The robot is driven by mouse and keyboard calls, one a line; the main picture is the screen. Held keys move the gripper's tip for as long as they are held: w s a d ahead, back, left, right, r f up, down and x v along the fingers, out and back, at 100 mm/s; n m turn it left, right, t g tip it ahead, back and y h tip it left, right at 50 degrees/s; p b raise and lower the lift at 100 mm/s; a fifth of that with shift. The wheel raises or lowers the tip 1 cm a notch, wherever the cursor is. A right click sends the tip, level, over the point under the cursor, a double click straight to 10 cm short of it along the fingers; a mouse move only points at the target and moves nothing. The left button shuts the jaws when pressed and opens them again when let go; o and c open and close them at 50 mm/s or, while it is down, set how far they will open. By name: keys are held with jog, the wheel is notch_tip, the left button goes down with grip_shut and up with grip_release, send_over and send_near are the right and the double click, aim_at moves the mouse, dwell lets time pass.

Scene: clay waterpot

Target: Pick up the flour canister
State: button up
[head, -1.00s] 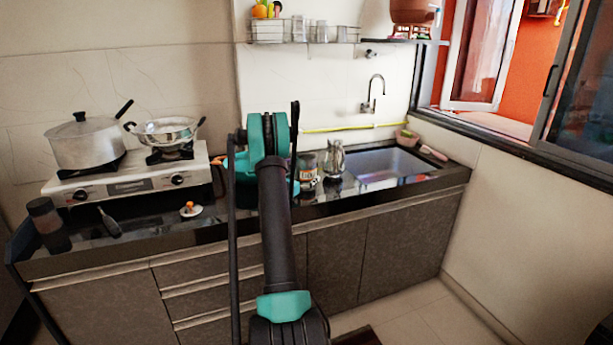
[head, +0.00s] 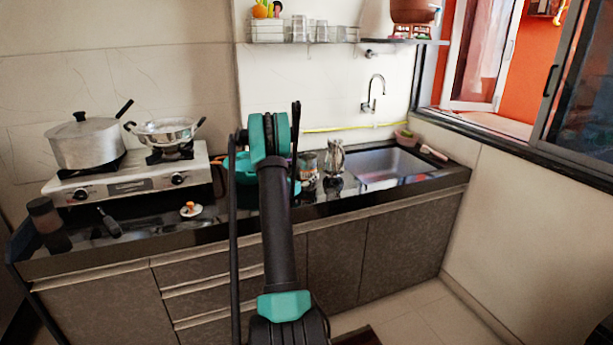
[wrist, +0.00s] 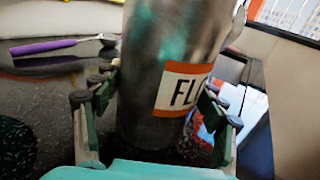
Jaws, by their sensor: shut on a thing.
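The flour canister (wrist: 165,60) is a shiny metal cylinder in the wrist view. Its white label with an orange border shows the letters "FL" and part of another. My gripper (wrist: 158,90) is shut on it, with a finger on each side of the body. The canister's top is cut off by the picture edge, and I cannot tell whether its base touches the counter. In the head view my arm hides the gripper, and I cannot make out the canister for certain.
A purple-handled utensil (wrist: 45,46) lies left of the canister. In the head view, a jar (head: 308,166) and a metal pitcher (head: 335,158) stand right of my arm, before the sink (head: 385,165). The stove (head: 125,183) with pots is left. A shelf (head: 305,42) hangs above.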

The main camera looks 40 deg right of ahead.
notch_tip(320, 180, up, 20)
dwell(0.7)
dwell(0.4)
